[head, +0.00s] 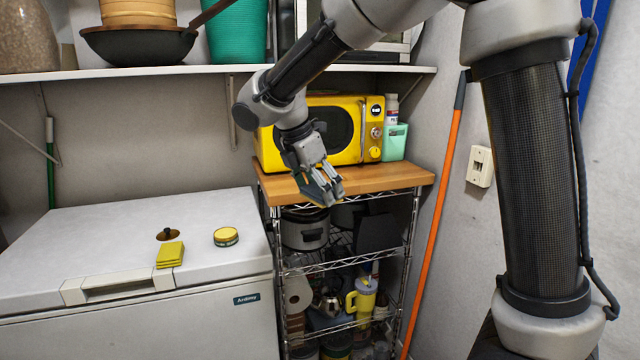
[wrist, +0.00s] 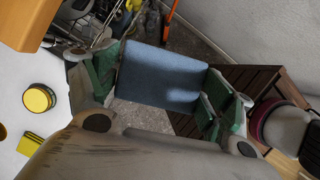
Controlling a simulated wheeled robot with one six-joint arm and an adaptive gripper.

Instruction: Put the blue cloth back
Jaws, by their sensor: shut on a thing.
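My gripper (head: 324,186) hangs in front of the wooden top of the wire shelf unit, near its front left edge. In the wrist view its two green-padded fingers are shut on the blue cloth (wrist: 160,76), which is a flat, folded-looking rectangle spanning the space between them. In the head view only a dark blue-grey edge of the cloth shows, largely hidden by the fingers. A stack of yellow cloths (head: 170,254) lies on the white chest freezer (head: 80,240), to the left of my gripper; it also shows in the wrist view (wrist: 29,143).
A round yellow tin (head: 226,237) sits on the freezer lid. An orange pole (head: 436,220) leans at the right. The freezer lid has free room.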

